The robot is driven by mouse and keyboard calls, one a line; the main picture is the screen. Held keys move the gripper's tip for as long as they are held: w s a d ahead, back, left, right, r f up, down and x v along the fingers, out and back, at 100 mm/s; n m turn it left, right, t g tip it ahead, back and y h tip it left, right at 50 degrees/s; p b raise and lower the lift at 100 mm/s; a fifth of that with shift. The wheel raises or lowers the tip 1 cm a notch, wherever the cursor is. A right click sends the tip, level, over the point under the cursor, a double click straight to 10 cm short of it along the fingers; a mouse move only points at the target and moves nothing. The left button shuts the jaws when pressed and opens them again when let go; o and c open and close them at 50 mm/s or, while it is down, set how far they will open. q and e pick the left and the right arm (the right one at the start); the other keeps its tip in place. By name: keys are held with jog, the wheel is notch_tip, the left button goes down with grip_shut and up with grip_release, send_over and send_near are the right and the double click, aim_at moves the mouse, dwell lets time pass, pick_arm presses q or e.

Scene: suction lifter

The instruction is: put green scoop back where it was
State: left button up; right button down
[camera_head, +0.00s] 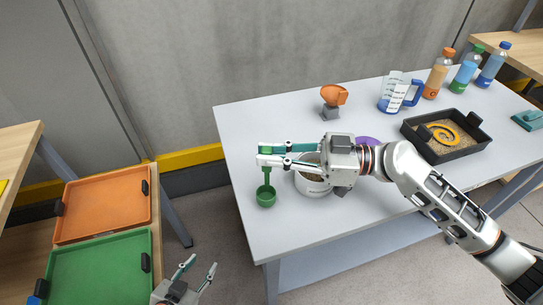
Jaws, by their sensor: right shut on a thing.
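The green scoop (266,195) hangs with its bowl down near the left edge of the white table (240,140). My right gripper (264,155) is shut on the top of its handle. I cannot tell whether the bowl touches the table. My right gripper and wrist reach over a white round container (311,183) and partly hide it. My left gripper (197,272) is low, in front of the table's left side, with its fingers apart and empty.
An orange scoop on a grey stand (332,101) is behind my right gripper. A purple thing (367,141) is partly hidden by my arm. A measuring jug (398,93), bottles (437,75) and a black tray (443,149) stand right. Orange (104,203) and green (98,270) trays lie left.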

jog(key=shift+f, duration=0.6)
jog(key=shift+f+b, duration=0.2)
jog(key=shift+b, duration=0.15)
jog(key=c, duration=2)
grip_release()
jog(key=shift+r, duration=0.15)
